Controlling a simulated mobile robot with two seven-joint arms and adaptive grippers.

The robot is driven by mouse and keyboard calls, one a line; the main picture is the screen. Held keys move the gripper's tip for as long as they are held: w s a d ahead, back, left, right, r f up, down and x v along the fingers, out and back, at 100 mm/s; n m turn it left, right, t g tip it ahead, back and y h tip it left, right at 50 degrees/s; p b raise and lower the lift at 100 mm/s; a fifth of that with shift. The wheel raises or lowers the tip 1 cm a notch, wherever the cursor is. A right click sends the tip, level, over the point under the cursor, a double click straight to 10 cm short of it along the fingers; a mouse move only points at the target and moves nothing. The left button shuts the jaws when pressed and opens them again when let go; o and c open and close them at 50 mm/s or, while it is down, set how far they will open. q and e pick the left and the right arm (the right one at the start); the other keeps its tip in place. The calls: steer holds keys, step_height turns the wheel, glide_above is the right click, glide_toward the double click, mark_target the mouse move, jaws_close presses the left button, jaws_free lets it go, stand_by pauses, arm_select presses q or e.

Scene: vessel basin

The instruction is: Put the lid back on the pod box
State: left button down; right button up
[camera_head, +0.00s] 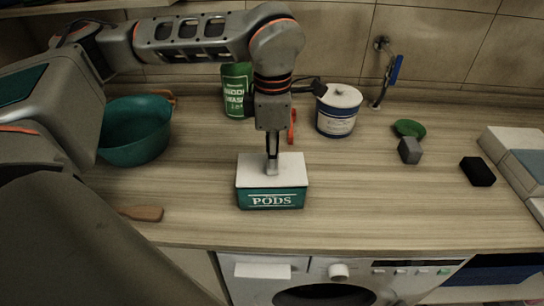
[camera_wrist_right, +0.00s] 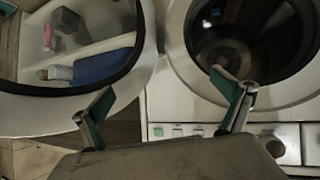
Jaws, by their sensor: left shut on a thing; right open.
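The pod box (camera_head: 271,199) is a teal box with "PODS" in white on its front, standing on the wooden counter near the front edge. Its white lid (camera_head: 250,171) lies over the top of the box, looking level and lined up with the walls. I cannot tell whether it is fully seated. My left gripper (camera_head: 272,168) points straight down and is shut on the lid at its middle, where the fingers hide the grip. My right gripper (camera_wrist_right: 163,92) is open and empty in the right wrist view, in front of the washing machine.
A teal basin (camera_head: 136,132) and a wooden-handled brush (camera_head: 142,213) are at left. A green bottle (camera_head: 236,88) and white tub (camera_head: 339,110) stand behind the box. A grey block (camera_head: 409,150) and black block (camera_head: 478,171) are right. Counter beside the box is clear.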

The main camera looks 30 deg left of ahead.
stand_by(0.4)
arm_select(q)
steer(key=c, duration=1.8)
jaws_free()
steer(key=shift+c, duration=0.2)
steer(key=o, duration=0.5)
steer(key=shift+r+p, duration=1.9)
steer(key=shift+r, duration=0.5)
steer(key=shift+r+p, duration=0.6)
steer(key=shift+r, duration=0.45)
